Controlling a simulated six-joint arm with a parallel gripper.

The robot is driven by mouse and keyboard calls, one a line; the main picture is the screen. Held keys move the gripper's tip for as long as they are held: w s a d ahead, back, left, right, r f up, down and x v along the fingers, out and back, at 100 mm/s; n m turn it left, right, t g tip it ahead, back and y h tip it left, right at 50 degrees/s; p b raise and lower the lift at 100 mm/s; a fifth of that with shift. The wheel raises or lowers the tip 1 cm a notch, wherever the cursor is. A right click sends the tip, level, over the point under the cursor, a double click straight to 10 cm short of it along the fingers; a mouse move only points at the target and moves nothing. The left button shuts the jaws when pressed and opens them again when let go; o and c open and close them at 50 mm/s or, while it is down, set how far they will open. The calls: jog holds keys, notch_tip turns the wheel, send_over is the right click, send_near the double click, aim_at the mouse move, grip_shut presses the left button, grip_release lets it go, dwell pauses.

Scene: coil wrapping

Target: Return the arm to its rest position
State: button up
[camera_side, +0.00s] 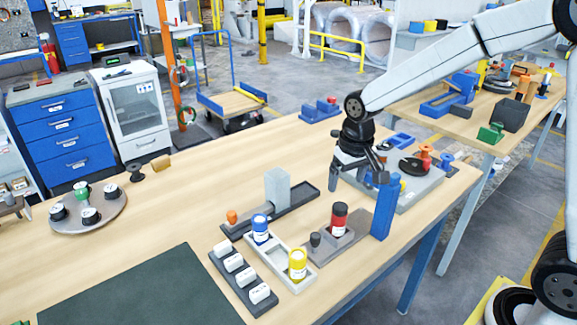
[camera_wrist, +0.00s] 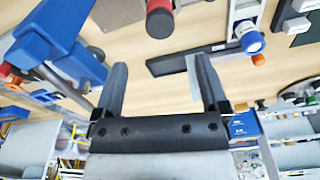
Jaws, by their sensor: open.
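My gripper (camera_side: 358,180) hangs above the right part of the wooden table (camera_side: 190,200), pointing down, with its two dark fingers apart and nothing between them. In the wrist view my gripper (camera_wrist: 160,75) also shows spread, empty fingers. Behind and to the right of it in the side view is a grey plate (camera_side: 410,197) with a black disc (camera_side: 412,165) and a red-orange piece (camera_side: 425,155). My gripper partly hides this plate. Its contact with anything below cannot be seen.
A tall blue block (camera_side: 384,207) stands close to the gripper. A red-and-black bottle (camera_side: 339,220), blue-and-white bottle (camera_side: 260,228) and yellow bottle (camera_side: 297,264) stand in front. A grey upright block (camera_side: 277,187) is left. The table's middle left is clear.

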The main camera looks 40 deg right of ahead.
jog(key=s+f+n+t, duration=0.1)
jog(key=s+f, duration=0.4)
jog(key=s, duration=0.7)
jog(key=shift+s+a+n, duration=0.15)
jog(key=shift+a+n, duration=0.25)
jog(key=shift+n, duration=0.2)
